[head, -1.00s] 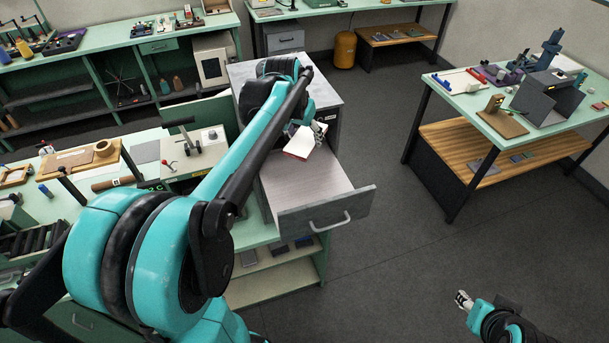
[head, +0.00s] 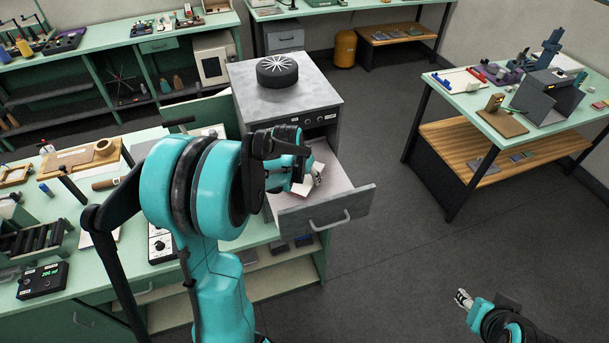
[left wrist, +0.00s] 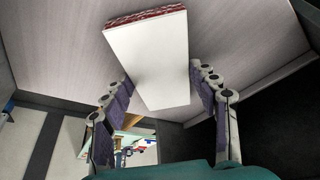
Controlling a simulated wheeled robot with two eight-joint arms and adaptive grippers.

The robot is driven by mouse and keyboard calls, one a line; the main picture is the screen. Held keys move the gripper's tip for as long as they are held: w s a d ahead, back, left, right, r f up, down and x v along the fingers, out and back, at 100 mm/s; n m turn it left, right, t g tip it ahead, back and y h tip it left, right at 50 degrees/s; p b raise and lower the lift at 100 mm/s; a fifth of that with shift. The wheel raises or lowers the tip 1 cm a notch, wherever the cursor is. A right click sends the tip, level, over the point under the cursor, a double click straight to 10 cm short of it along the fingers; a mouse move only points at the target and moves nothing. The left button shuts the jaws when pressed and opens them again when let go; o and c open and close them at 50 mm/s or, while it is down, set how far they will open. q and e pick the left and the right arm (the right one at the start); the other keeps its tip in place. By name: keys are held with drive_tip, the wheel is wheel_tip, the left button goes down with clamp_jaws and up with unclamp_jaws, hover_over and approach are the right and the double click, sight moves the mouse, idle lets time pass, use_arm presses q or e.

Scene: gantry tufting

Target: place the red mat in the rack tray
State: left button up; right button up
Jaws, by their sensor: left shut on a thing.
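The red mat (left wrist: 148,52) is a flat slab in the left wrist view, with a broad white face and a red, textured edge at its far end. My left gripper (left wrist: 160,78) is shut on it, with a finger on each side. In the head view the left gripper (head: 316,176) is over the pulled-out drawer (head: 340,208) of a grey cabinet. A pale part of the mat (head: 302,188) shows there beside the fingers. I cannot tell which thing is the rack tray. My right gripper (head: 463,299) is low at the right, over the floor, away from the mat.
The grey cabinet (head: 316,98) has a round black fan unit (head: 277,70) on top. The drawer's front panel and handle (head: 330,224) stand out over the floor. A cluttered green bench (head: 118,215) is at left. Another table (head: 462,98) is at right, with open floor between.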

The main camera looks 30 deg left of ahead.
use_arm(q)
drive_tip(key=shift+s+f, duration=0.1)
drive_tip(key=o, duration=0.9)
drive_tip(key=shift+o, duration=1.2)
drive_tip(key=shift+r, duration=0.2)
drive_tip(key=v, duration=1.2)
